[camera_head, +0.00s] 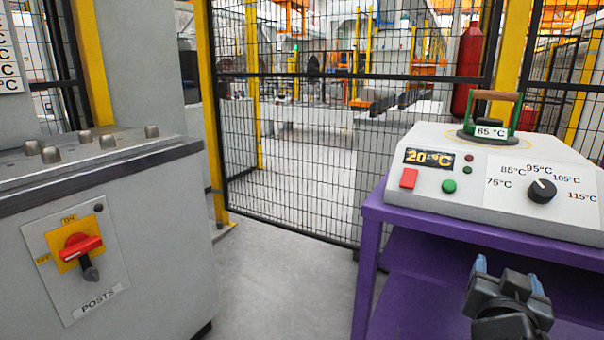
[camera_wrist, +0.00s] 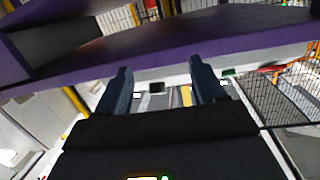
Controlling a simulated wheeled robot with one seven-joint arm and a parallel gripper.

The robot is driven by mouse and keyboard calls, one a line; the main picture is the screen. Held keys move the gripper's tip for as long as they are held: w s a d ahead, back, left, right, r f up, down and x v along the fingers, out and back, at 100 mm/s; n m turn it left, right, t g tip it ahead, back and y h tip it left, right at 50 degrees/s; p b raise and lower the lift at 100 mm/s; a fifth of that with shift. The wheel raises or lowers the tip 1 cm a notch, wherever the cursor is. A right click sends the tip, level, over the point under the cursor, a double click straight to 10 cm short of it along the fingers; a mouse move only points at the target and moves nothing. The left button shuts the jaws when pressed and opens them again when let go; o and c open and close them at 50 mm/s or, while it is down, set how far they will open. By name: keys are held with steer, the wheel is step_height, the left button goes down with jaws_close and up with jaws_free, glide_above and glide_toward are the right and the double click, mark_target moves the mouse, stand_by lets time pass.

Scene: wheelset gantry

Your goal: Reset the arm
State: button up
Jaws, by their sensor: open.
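My gripper (camera_head: 508,272) is at the lower right of the head view, in front of the purple stand's lower shelf. Its two blue-grey fingers are apart with nothing between them. In the wrist view my gripper (camera_wrist: 160,80) also shows open and empty, with the stand's purple edge (camera_wrist: 160,55) crossing beyond the fingers. The rest of my arm is mostly out of view.
A purple stand (camera_head: 367,235) carries a white heater unit (camera_head: 450,190) with a dial, buttons and a green-framed 85 °C piece (camera_head: 490,131). A grey cabinet (camera_head: 150,260) with a red switch (camera_head: 82,247) stands left. Mesh fencing (camera_head: 300,150) closes the back; floor between is clear.

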steer(key=s+a+f+n+t+y, duration=0.1)
steer(key=s+a+f+n+y, duration=0.3)
steer(key=s, duration=0.4)
steer(key=s+a+f+n+y, duration=0.25)
steer(key=s+f, duration=0.25)
steer(key=s, duration=0.3)
steer(key=s+a+f+n+t+y, duration=0.1)
steer(key=s+a+f+n+y, duration=0.15)
steer(key=s+a+f, duration=0.4)
steer(key=s+r+y, duration=0.1)
steer(key=s+r, duration=0.2)
steer(key=s, duration=0.5)
steer(key=s+r+y, duration=0.1)
steer(key=s+r, duration=0.3)
steer(key=s, duration=0.4)
step_height(320, 180, up, 21)
steer(key=p, duration=2.1)
steer(key=shift+a+f, duration=0.2)
steer(key=shift+a, duration=0.1)
